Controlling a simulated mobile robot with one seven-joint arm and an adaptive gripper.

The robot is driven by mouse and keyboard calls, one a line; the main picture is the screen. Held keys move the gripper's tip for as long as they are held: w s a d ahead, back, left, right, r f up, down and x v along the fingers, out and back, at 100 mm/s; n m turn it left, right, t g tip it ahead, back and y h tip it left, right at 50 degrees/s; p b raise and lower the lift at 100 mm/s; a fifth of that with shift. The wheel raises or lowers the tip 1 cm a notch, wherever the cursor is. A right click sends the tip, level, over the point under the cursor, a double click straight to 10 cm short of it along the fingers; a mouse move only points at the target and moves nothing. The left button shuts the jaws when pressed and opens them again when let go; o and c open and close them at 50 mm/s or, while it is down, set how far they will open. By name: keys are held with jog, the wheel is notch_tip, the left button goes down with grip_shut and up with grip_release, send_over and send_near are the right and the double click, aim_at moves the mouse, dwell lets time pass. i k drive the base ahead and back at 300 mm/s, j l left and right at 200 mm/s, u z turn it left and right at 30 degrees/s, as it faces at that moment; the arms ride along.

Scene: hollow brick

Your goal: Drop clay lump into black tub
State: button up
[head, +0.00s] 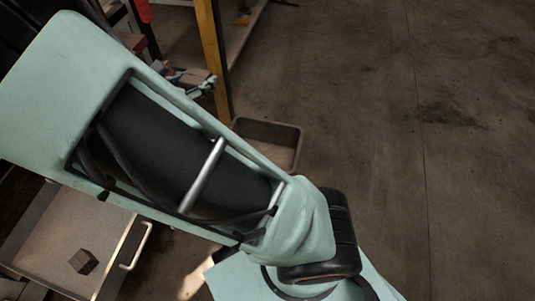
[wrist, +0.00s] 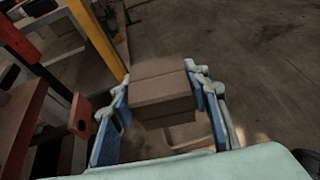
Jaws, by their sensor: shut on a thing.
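A brown, block-shaped lump, which I take as the clay lump (wrist: 158,92), is between the blue fingers of my gripper (wrist: 161,82) in the wrist view. My gripper is shut on it and holds it in the air. In the head view the lump (head: 195,76) shows small beyond my arm, beside a yellow post. An open, dark grey-brown tub (head: 293,150) stands on the floor, partly hidden by my arm. In the wrist view a part of what seems to be this tub (wrist: 190,138) shows below and behind the lump. I cannot tell that it is black.
A pale drawer or tray (head: 50,240) with a handle holds a small dark block (head: 84,262) at lower left in the head view. A yellow post (head: 212,50) stands close to my gripper. Red and dark shelving (wrist: 35,110) is at left in the wrist view. The floor at right is clear.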

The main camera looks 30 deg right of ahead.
aim_at(265, 152)
jog(key=l, duration=1.3)
jog(key=i+l, duration=0.3)
jog(key=l, duration=0.15)
jog(key=i+l+z, duration=0.1)
jog(key=i+l, duration=0.2)
jog(key=l, duration=0.2)
